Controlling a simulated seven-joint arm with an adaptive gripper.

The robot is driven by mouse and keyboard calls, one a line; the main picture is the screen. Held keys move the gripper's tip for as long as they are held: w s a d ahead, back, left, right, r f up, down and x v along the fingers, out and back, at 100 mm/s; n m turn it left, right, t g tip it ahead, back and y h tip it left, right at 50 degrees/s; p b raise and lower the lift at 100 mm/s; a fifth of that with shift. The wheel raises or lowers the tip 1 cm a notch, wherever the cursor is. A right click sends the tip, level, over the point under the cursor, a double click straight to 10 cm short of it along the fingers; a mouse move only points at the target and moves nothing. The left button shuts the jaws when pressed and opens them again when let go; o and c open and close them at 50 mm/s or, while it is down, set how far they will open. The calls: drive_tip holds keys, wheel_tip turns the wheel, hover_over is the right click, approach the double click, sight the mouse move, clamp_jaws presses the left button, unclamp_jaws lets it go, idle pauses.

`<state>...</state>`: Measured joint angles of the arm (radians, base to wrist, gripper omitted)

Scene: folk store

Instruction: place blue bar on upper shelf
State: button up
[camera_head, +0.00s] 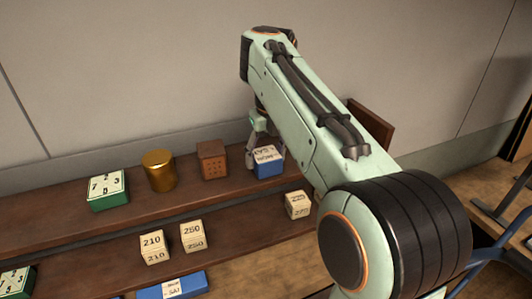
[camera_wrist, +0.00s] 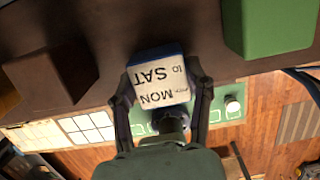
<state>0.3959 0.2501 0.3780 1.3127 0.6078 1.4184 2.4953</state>
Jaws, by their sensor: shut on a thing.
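A blue block with a white printed top (camera_head: 267,169) is at the upper shelf (camera_head: 130,211), right of the brown cube. My gripper (camera_head: 257,148) reaches down to it from above, partly hidden by my arm. In the wrist view the fingers (camera_wrist: 161,98) are shut on the sides of the blue block, whose white face (camera_wrist: 152,82) reads MON and SAT. I cannot tell whether its underside touches the shelf. Another flat blue bar with a white label (camera_head: 197,285) lies lower, at the bottom of the head view.
A green block (camera_head: 108,200), a gold cylinder (camera_head: 159,172) and the brown cube (camera_head: 212,160) stand left on the upper shelf. Cream number blocks (camera_head: 154,247) stand on the shelf below. In the wrist view a green block (camera_wrist: 264,25) is close right.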

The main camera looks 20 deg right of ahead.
sight(269, 158)
drive_tip(key=o, duration=1.1)
drive_tip(key=shift+f, duration=0.1)
drive_tip(key=shift+s+r, duration=0.3)
drive_tip(key=shift+r, duration=1.75)
drive_tip(key=shift+s+r, duration=0.3)
drive_tip(key=shift+r, duration=1.7)
drive_tip(key=shift+s+r, duration=0.3)
drive_tip(key=shift+r, duration=1.75)
drive_tip(key=s+a+f+m, duration=0.3)
drive_tip(key=s+f+m, duration=0.5)
drive_tip(key=m, duration=0.3)
drive_tip(key=s+a+f+m+g, duration=0.1)
drive_tip(key=s+a+f+m, duration=0.1)
drive_tip(key=s+f+m, duration=0.6)
drive_tip(key=s+a+f+m+g, duration=0.1)
drive_tip(key=s+a+f+m, duration=0.2)
drive_tip(key=s+f+m, duration=0.4)
drive_tip(key=shift+s+a+f+m+y, duration=0.15)
drive_tip(key=shift+f+m, duration=0.25)
drive_tip(key=shift+m, duration=1.05)
drive_tip(key=shift+s+a+f+m+y, duration=0.1)
drive_tip(key=shift+f+m, duration=0.25)
drive_tip(key=shift+m, duration=1.15)
drive_tip(key=shift+s+a+f+m+y, duration=0.15)
drive_tip(key=shift+f+m, duration=0.25)
drive_tip(key=shift+m, duration=1.05)
